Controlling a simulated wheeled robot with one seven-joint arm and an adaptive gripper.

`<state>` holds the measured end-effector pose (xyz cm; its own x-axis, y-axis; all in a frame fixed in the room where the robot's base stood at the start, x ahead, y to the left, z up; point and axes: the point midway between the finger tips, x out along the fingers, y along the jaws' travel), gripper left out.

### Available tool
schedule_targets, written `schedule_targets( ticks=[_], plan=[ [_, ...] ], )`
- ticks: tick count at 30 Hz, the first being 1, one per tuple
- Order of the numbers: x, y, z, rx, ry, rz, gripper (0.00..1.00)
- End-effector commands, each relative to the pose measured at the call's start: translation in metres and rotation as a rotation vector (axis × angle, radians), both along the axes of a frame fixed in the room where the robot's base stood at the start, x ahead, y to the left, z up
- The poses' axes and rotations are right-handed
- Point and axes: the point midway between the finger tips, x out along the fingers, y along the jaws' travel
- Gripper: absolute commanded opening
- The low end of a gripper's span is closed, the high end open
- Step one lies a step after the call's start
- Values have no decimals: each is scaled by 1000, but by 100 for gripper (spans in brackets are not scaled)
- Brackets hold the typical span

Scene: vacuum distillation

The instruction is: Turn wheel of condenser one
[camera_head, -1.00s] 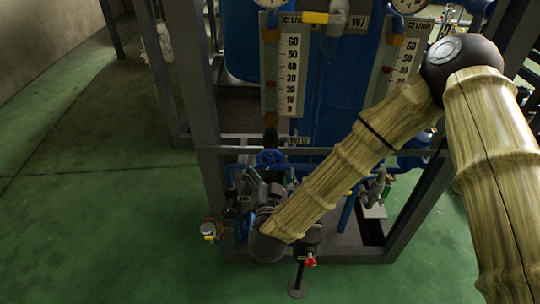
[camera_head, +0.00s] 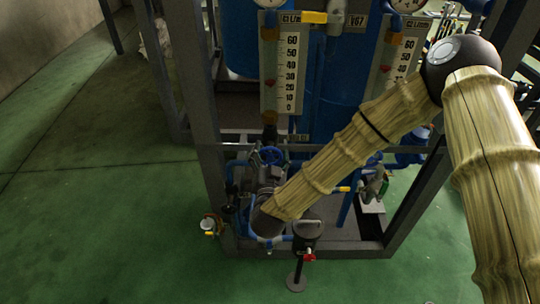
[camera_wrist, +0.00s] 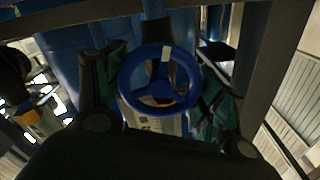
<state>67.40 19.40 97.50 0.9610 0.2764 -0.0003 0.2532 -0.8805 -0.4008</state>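The blue handwheel (camera_wrist: 181,99) shows large in the middle of the wrist view, with a pale mark on the top of its rim. A blue handwheel also shows in the head view (camera_head: 270,155), low on the rack and below the left flow gauge. My gripper (camera_wrist: 163,78) is open. Its dark fingers with green inner faces stand to the left and right of the wheel. I cannot tell whether either finger touches the rim. In the head view my forearm reaches down to the rack's lower left, and the gripper is mostly hidden among the pipes there.
A grey metal frame (camera_head: 208,165) surrounds the blue tanks and pipes. The left flow gauge (camera_head: 287,75) stands above the wheel. A small black stand with a red part (camera_head: 308,255) is in front of the frame. Green floor (camera_head: 100,225) is clear at left.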

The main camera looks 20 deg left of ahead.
Motion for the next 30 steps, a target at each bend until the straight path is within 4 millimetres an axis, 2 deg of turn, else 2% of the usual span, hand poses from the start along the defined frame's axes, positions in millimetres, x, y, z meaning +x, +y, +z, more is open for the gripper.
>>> schedule_targets(
  ticks=[8,19,28,29,30],
  plan=[
    [0,0,0,-16,-6,1,46],
    [0,0,0,-187,-54,1,46],
    [0,0,0,-199,-56,0,46],
    [0,0,0,-199,-56,0,71],
    [0,0,0,-199,-56,0,79]
  ],
)
